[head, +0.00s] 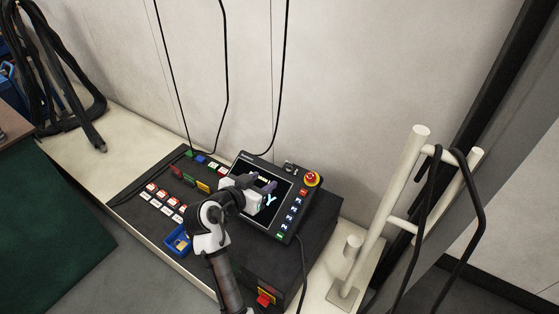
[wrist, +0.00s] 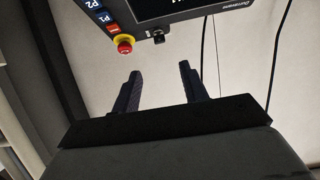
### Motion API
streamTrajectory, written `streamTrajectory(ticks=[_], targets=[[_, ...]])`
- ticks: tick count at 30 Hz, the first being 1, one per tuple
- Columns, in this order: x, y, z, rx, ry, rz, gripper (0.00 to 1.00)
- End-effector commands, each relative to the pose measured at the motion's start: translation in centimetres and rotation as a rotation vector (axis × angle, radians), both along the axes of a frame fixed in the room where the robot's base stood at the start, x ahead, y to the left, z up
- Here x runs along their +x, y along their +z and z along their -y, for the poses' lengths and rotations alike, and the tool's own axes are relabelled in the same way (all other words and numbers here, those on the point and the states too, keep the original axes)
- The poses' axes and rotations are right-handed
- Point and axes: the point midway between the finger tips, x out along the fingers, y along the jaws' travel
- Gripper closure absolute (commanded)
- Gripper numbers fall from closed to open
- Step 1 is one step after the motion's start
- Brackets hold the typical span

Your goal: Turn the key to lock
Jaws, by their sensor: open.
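The key switch (head: 289,167) sits at the top edge of the teach pendant (head: 246,158), left of a red emergency stop button (head: 312,179) with a yellow collar. In the wrist view the small dark key switch (wrist: 158,38) shows beyond the fingertips, roughly in line with the gap between them; which way the key is turned is too small to tell. My gripper (head: 262,183) is open and empty, above the pendant's screen in the head view. In the wrist view its two dark fingers (wrist: 160,72) are apart, with nothing between them.
Black cables (head: 226,60) hang along the pale wall behind. A cream post (head: 408,190) with black cable loops stands at right.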

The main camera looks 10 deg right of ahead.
Motion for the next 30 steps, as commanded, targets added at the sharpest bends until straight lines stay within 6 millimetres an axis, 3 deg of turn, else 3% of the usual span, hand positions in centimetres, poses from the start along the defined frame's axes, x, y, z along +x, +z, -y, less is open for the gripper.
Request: streamTrajectory(ticks=[5, 18, 30], targets=[[1.4, -0.7, 1.4, 0.000, -0.001, -0.002, 0.56], [7.2, -4.1, 7.2, 0.000, 0.001, 0.000, 0.56], [8.9, -5.2, 8.8, -0.001, 0.003, 0.001, 0.56]])
